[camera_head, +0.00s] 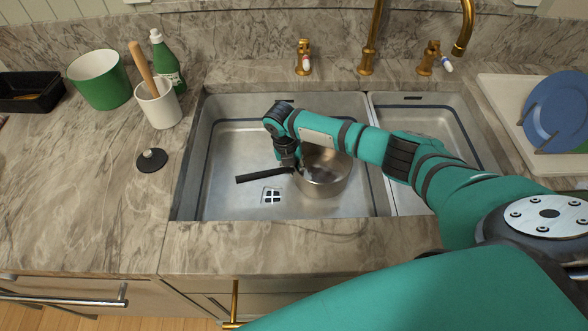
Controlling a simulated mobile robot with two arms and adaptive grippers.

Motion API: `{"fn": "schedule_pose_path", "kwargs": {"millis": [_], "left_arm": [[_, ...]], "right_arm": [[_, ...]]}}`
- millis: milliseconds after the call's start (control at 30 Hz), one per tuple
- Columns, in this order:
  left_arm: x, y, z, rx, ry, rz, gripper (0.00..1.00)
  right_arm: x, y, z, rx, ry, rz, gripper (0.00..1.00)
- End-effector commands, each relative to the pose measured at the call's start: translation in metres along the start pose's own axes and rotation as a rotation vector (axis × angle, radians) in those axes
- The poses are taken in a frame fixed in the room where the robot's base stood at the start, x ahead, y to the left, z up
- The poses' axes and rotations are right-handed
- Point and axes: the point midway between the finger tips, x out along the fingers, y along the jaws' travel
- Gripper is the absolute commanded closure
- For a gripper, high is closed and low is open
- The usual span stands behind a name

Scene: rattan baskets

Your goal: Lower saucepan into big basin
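A metal saucepan (322,184) with a black handle (262,175) is in the big left basin (222,140), at its right side. Its handle points left. I cannot tell whether its bottom touches the basin floor. My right gripper (289,166) comes from above at the place where the handle meets the pan. The fingers are small and partly hidden by my wrist, so their closure on the handle is not clear. My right arm covers part of the pan's top. My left gripper is not in view.
The small right basin (430,130) lies beyond a divider, under my arm. Gold taps (368,60) stand at the back. On the left counter are a green pot (100,80), a white mortar (158,104), a green bottle (168,65) and a black lid (151,160). A blue plate (556,112) stands right.

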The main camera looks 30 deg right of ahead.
Motion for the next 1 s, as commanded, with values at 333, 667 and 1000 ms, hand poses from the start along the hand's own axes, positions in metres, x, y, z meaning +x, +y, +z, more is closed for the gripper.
{"fn": "schedule_pose_path", "kwargs": {"millis": [333, 667, 1000], "left_arm": [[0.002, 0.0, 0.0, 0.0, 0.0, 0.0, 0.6], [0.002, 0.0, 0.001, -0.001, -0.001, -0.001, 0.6], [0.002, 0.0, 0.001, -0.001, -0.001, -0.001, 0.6]], "right_arm": [[0.002, 0.001, 0.001, 0.0, -0.001, 0.001, 0.8], [0.004, 0.0, -0.001, 0.0, 0.001, 0.0, 0.67], [-0.042, 0.001, 0.001, -0.001, -0.004, 0.003, 0.67]]}}
